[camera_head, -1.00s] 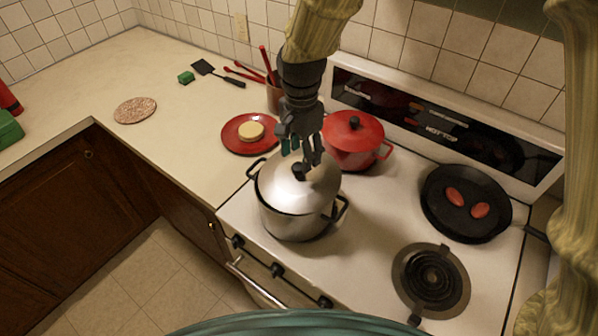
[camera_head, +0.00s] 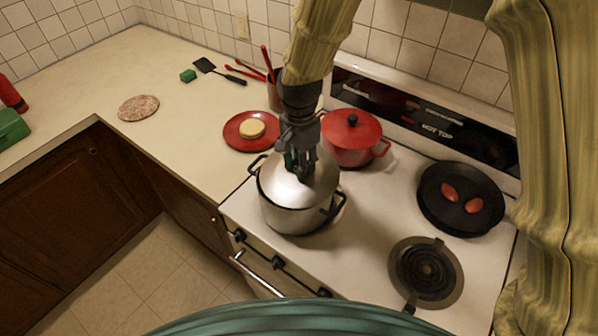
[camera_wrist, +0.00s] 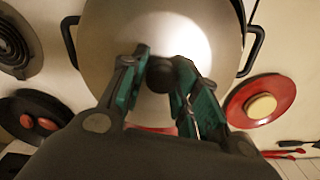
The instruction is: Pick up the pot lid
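The silver pot lid (camera_head: 279,188) sits on a steel pot (camera_head: 290,221) on the stove's front left. It fills the upper middle of the wrist view (camera_wrist: 120,50). Its dark round knob (camera_wrist: 160,74) lies between the fingertips in the wrist view. My gripper (camera_head: 299,170) points down over the lid's middle, with its fingers around the knob. In the wrist view my gripper (camera_wrist: 162,85) shows its two green-padded fingers on either side of the knob, with a small gap visible. The fingers hide the knob in the head view.
A red lidded pot (camera_head: 352,140) stands close behind the steel pot. A red plate (camera_head: 250,131) with a yellow round item lies on the counter to the left. A black pan (camera_head: 460,199) with two red items and a bare burner (camera_head: 427,272) are to the right.

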